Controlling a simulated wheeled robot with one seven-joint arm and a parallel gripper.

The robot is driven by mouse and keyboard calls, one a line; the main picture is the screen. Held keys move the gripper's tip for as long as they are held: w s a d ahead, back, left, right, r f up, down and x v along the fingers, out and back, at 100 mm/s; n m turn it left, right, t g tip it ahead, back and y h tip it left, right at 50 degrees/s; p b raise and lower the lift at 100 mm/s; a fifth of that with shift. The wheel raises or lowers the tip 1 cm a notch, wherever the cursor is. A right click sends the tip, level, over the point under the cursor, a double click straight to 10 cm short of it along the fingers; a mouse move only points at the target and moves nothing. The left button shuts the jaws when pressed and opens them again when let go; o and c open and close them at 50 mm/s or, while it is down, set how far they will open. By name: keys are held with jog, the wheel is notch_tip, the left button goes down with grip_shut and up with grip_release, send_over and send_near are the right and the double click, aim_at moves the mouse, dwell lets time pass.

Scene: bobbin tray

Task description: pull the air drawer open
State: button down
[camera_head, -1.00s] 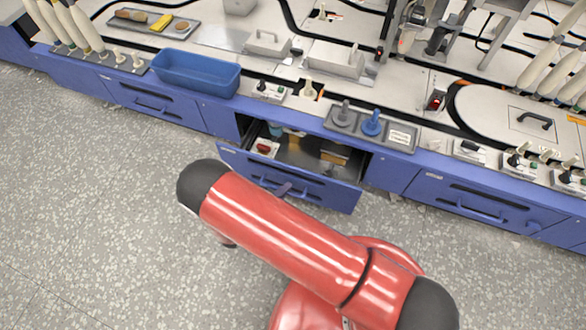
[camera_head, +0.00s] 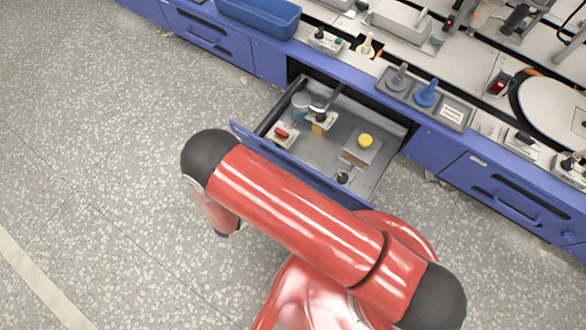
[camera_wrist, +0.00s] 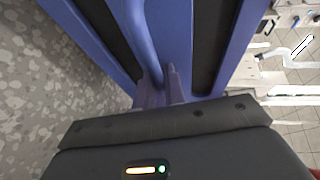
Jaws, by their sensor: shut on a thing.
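The drawer (camera_head: 325,155) with a blue front and grey inside stands well out from the blue counter, its inside in plain view. Its front is partly hidden behind my red arm. In the wrist view, a blue bar handle (camera_wrist: 141,35) runs down the blue drawer front. My gripper (camera_wrist: 163,78) has its fingers at the lower end of this handle, shut on it. In the head view, my gripper and the handle are hidden behind my arm.
The drawer holds a part with a red top (camera_head: 283,133), a yellow round piece on a grey block (camera_head: 365,140) and other small parts. A blue bin (camera_head: 260,18) and a blue knob (camera_head: 426,94) stand on the counter. Speckled floor (camera_head: 90,150) is clear at left.

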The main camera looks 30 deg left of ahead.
jog(key=c, duration=1.8)
grip_release()
jog(key=v, duration=0.7)
jog(key=shift+s+a, duration=0.25)
jog(key=shift+s, duration=0.1)
